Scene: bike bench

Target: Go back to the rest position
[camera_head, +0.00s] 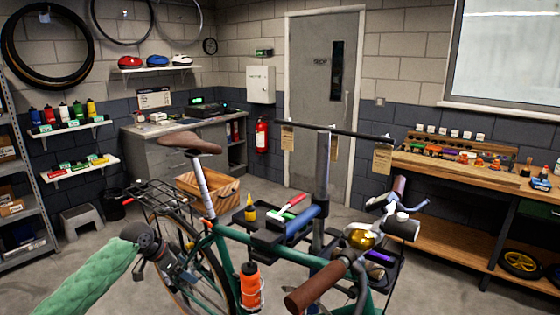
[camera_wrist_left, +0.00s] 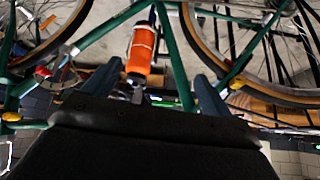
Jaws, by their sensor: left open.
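My left gripper (camera_head: 186,272) is at the lower left in the head view, at the end of my green-sleeved arm, beside the green bicycle frame (camera_head: 215,240). In the left wrist view its two dark fingers (camera_wrist_left: 158,72) stand wide apart with nothing gripped between them. An orange bottle (camera_head: 250,287) sits on the bike frame, to the right of the gripper. The bottle also shows in the left wrist view (camera_wrist_left: 141,48), beyond the fingers. My right gripper is out of view.
The bike has a brown saddle (camera_head: 190,143), a rear rack (camera_head: 150,194) and brown grips (camera_head: 315,286). A tool tray (camera_head: 268,240) on the stand's post (camera_head: 321,180) is close by. A wooden workbench (camera_head: 450,170) stands at right. Open floor (camera_head: 100,250) lies at left.

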